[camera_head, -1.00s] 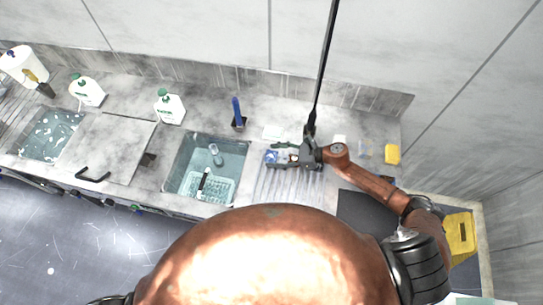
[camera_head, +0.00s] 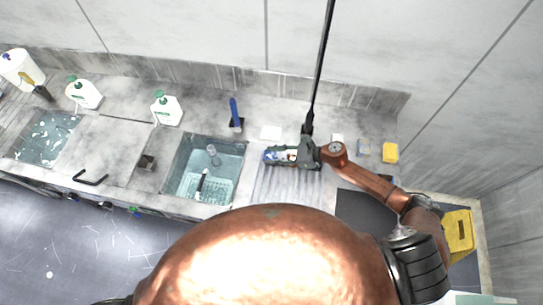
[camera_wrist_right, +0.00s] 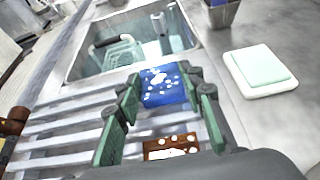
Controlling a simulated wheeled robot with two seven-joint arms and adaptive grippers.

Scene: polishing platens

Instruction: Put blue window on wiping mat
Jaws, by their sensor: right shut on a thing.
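The blue window (camera_wrist_right: 163,88) is a blue piece with white spots, between the green fingertips of my right gripper (camera_wrist_right: 165,95) in the right wrist view. The gripper is shut on it, low over the ribbed drainboard. In the head view, the blue window (camera_head: 270,156) shows at the left end of the right gripper (camera_head: 279,155). A pale green pad on a white base (camera_wrist_right: 262,72), perhaps the wiping mat, lies to the right, apart from the gripper. It shows as a small pale square (camera_head: 271,133) behind the drainboard. My left gripper is out of view.
A brown spotted piece (camera_wrist_right: 171,147) shows between the fingers, nearer the palm. A sink (camera_head: 188,190) with a basket lies left of the drainboard (camera_head: 285,188). A blue-handled tool (camera_head: 235,113) stands in a dark holder behind. A yellow block (camera_head: 390,153) sits at right.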

